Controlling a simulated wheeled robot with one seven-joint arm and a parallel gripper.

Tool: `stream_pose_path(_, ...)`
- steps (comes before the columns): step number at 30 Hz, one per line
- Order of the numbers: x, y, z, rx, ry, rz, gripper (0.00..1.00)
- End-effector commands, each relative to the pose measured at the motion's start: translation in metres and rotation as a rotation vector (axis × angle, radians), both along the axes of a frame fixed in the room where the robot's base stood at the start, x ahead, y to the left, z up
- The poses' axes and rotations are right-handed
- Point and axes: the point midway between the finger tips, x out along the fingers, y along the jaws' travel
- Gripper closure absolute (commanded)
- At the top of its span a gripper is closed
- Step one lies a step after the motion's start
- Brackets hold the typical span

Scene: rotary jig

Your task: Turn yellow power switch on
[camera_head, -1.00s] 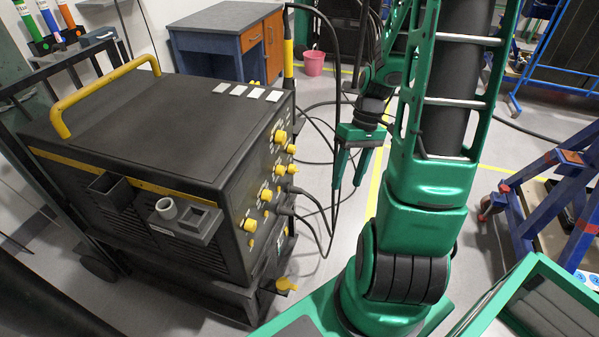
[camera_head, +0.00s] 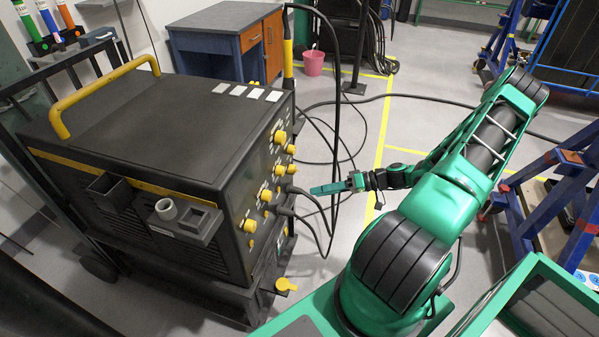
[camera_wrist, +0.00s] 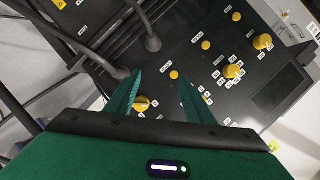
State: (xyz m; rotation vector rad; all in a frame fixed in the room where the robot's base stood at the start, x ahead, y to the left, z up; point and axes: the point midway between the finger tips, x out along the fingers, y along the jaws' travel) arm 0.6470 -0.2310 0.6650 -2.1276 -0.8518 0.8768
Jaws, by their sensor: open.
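The black power unit (camera_head: 150,125) stands at the left, its front panel (camera_head: 268,185) facing my arm. The panel carries several yellow knobs and switches, such as a large yellow knob (camera_head: 280,137) at its top. I cannot tell which one is the power switch. My gripper (camera_head: 314,190) is open and empty, pointing left at the panel with a gap between. In the wrist view, my spread fingers (camera_wrist: 158,80) face the panel. A yellow knob (camera_wrist: 142,103) shows between them, nearer the left finger. Another yellow knob (camera_wrist: 208,98) is partly hidden by the right finger.
Black cables (camera_head: 318,225) plug into the panel and hang close to my gripper. A yellow part (camera_head: 286,285) sticks out low on the unit. A blue stand (camera_head: 560,190) is at the right.

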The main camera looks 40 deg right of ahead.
Motion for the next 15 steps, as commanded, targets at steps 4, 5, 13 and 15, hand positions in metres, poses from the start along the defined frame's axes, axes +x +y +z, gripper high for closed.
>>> stream_pose_path(4,0.017,-0.019,-0.004,0.066,-0.163,-0.136,0.52)
stream_pose_path(5,0.019,-0.022,-0.004,0.074,-0.189,-0.16,0.52)
stream_pose_path(13,0.032,-0.049,-0.001,0.107,-0.346,-0.31,0.52)
stream_pose_path(15,0.034,-0.051,-0.001,0.107,-0.359,-0.324,0.52)
